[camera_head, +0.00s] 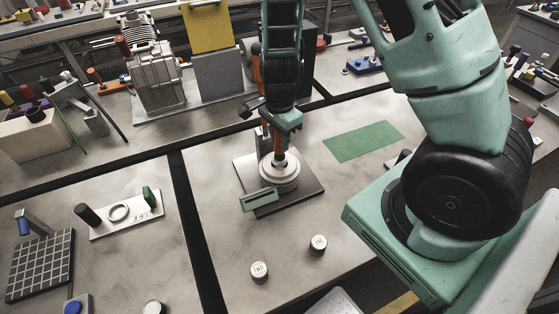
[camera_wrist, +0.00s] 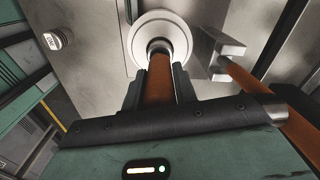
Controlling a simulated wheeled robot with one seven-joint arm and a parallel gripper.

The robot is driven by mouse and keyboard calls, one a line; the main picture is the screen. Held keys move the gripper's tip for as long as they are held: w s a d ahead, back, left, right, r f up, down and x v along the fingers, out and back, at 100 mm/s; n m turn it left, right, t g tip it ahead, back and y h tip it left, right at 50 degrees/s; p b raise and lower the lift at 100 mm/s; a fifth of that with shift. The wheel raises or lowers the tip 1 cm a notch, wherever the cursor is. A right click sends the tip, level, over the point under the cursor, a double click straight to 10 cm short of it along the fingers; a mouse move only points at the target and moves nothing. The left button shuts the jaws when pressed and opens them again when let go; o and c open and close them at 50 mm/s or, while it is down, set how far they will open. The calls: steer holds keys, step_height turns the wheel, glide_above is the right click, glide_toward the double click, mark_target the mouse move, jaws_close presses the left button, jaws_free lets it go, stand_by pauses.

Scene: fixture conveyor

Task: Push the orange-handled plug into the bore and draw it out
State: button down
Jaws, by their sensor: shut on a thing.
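The orange-handled plug (camera_head: 279,148) stands upright over the round pale fixture (camera_head: 279,184) on a dark square plate. My gripper (camera_head: 278,128) is shut on the orange handle from above. In the wrist view the handle (camera_wrist: 160,80) runs between both fingers to a dark collar at the centre of the pale ring (camera_wrist: 181,38). The bore lies under that collar and is hidden, so I cannot tell how deep the plug sits. A second orange rod (camera_wrist: 270,95) stands to the right in the wrist view, next to a metal bracket (camera_wrist: 215,50).
Two short marked cylinders (camera_head: 259,272) (camera_head: 318,244) stand in front on the table. A flat green mat (camera_head: 363,141) lies to the right. The bench between these is clear.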

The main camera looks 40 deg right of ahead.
steer(key=shift+f, duration=0.15)
steer(key=shift+f+b, duration=0.95)
steer(key=shift+f, duration=0.1)
steer(key=shift+f, duration=0.2)
steer(key=shift+r+p, duration=0.95)
steer(key=shift+r, duration=0.1)
stand_by(1.6)
steer(key=shift+r+p, duration=3.1)
